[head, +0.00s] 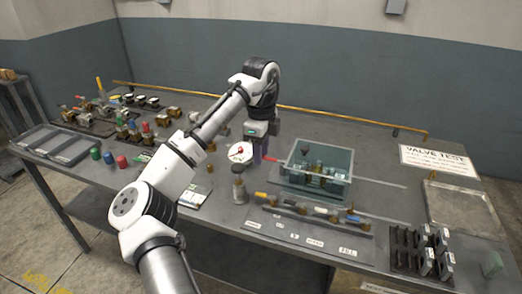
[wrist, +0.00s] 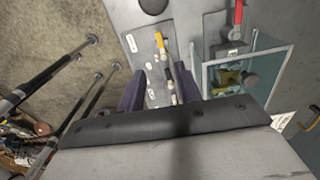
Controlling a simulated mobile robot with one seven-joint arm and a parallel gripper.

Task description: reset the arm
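My arm reaches out over the grey workbench (head: 215,220). My gripper (head: 260,156) points down above the middle of the bench, left of the glass-walled tank. In the wrist view, the two dark purple fingers of my gripper (wrist: 159,82) stand well apart, with nothing seen held between them. A yellow-handled valve (wrist: 164,48) on a rack shows beyond and between the fingertips, apparently below them.
The open glass-walled tank (head: 343,186) holds several fittings. A valve rack (head: 318,219) lies in front of it. A white round gauge (head: 240,152) and a dark-topped jar (head: 239,188) stand near my gripper. A yellow rail (head: 300,108) runs along the back.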

